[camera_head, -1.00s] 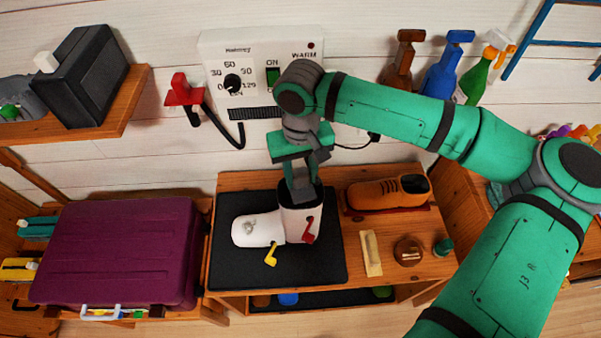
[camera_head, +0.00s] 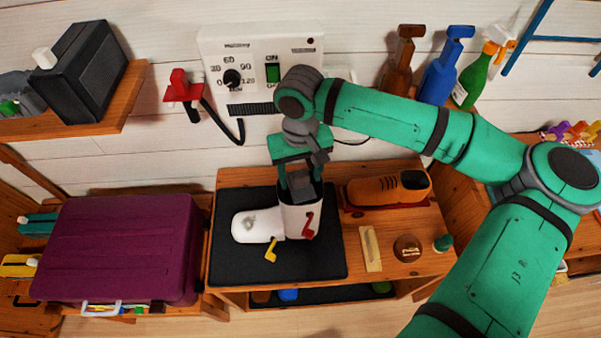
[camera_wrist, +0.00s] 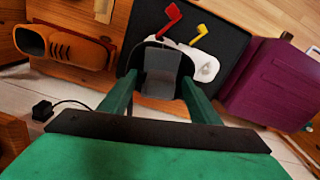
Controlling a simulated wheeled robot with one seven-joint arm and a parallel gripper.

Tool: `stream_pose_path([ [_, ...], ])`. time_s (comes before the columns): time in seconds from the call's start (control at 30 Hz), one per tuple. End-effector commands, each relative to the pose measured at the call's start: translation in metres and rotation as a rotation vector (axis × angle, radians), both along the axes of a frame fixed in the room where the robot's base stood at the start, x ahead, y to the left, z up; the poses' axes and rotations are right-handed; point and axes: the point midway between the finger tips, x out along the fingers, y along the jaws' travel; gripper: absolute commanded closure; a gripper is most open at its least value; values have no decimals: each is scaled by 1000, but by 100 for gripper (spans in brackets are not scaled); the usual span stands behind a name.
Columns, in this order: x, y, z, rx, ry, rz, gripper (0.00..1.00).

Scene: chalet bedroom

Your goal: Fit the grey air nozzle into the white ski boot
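The white ski boot (camera_head: 260,224) stands on a black mat (camera_head: 232,262), toe to the left, with red and yellow buckle levers. The boot also shows in the wrist view (camera_wrist: 204,66). The grey air nozzle (camera_head: 301,184) sits in the mouth of the boot's cuff, and its lower part is hidden. In the wrist view the nozzle (camera_wrist: 160,72) has the dark cuff opening around it. My gripper (camera_head: 300,176) is right above the cuff. In the wrist view my gripper (camera_wrist: 159,79) is open, its green fingers apart on either side of the nozzle with gaps.
A brown shoe (camera_head: 388,190) stands to the right on the bench (camera_head: 335,290). A pale bar (camera_head: 370,249), a round brown tin (camera_head: 407,248) and a green cap (camera_head: 443,243) lie in front of it. A purple suitcase (camera_head: 118,250) is left. A dryer panel (camera_head: 258,70) hangs behind.

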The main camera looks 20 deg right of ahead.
Motion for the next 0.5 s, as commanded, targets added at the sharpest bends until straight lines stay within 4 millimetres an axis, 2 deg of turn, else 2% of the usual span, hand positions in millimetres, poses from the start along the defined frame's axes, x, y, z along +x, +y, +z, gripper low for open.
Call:
stream_pose_path([
  [0.33,0,0,3,1,0,0,44],
  [0.5,1,0,24,1,-2,0,44],
])
